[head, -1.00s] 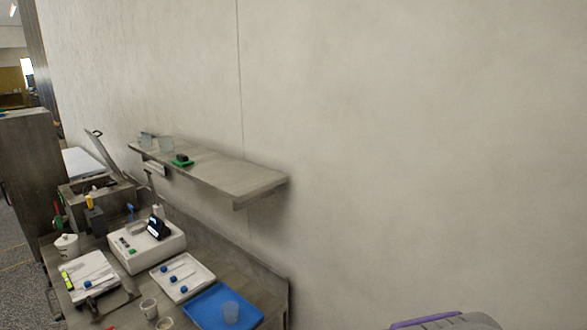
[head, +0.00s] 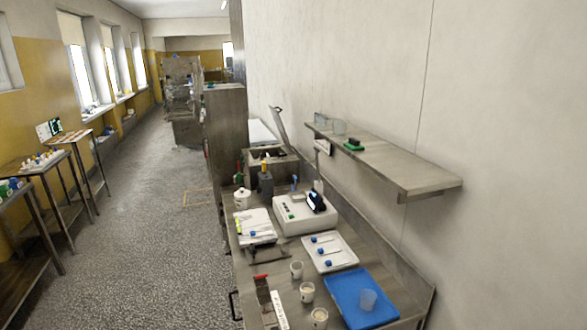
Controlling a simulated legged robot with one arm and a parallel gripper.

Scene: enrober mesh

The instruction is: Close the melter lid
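A steel box that looks like the melter (head: 262,166) stands at the far end of the bench on the right. Its lid (head: 283,130) is raised and leans back toward the wall, with a small dark handle at its top edge. The inside of the box is too small to make out. My gripper is not in view.
The bench (head: 292,285) holds a white machine (head: 303,216), a white tray (head: 345,256), a blue tray (head: 354,306) and several cups. A wall shelf (head: 395,166) juts out above it.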

